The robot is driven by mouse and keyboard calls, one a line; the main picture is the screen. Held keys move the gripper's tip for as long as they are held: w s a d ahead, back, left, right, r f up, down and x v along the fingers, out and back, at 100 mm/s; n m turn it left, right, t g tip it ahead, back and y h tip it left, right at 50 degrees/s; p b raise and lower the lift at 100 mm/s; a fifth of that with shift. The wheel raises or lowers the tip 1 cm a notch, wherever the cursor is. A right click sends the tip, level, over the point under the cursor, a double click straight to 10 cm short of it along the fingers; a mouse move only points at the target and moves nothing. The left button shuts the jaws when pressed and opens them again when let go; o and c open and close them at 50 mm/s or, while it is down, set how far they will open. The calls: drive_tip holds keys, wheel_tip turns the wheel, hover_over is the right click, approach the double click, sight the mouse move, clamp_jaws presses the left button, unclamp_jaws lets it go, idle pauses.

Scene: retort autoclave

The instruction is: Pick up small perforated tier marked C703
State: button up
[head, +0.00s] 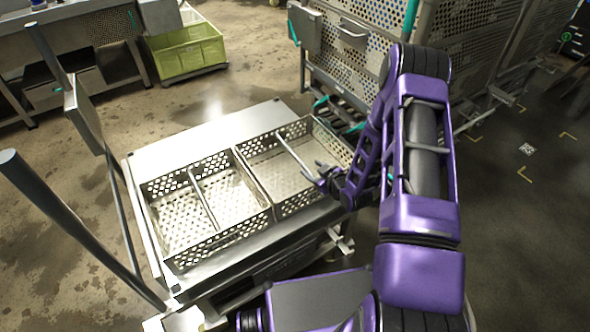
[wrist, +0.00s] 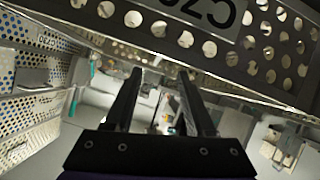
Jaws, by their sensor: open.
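Two perforated metal tiers, a left one (head: 222,241) and a right one (head: 298,202), sit side by side on a steel cart. Each has a bar across its top. In the head view no marking is readable on either. In the wrist view a close perforated wall (wrist: 185,38) crosses the top, with a white label (wrist: 205,10) upside down and cut off; it seems to read C70, its last character unseen. My gripper (head: 318,174) is open and empty at the right tier's near right side, close to its bar's end. Its fingers (wrist: 160,72) are apart, with nothing between them.
The steel cart (head: 222,125) has a bare strip behind the tiers. Grey posts (head: 70,225) rise at the left. A green crate (head: 185,50) stands behind on the floor. Tall perforated panels (head: 350,50) stand at the back right.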

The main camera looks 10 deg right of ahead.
sight(299, 159)
drive_tip(key=x, duration=0.5)
drive_tip(key=shift+w+a+b, duration=0.1)
drive_tip(key=shift+w+b, duration=0.15)
drive_tip(key=shift+b, duration=0.05)
drive_tip(key=shift+b+x, duration=0.4)
drive_tip(key=shift+x, duration=2.3)
drive_tip(key=shift+w+a+r, duration=0.1)
drive_tip(key=shift+r, duration=0.05)
clamp_jaws()
drive_tip(key=shift+w+r, duration=0.15)
drive_tip(key=shift+r, duration=0.05)
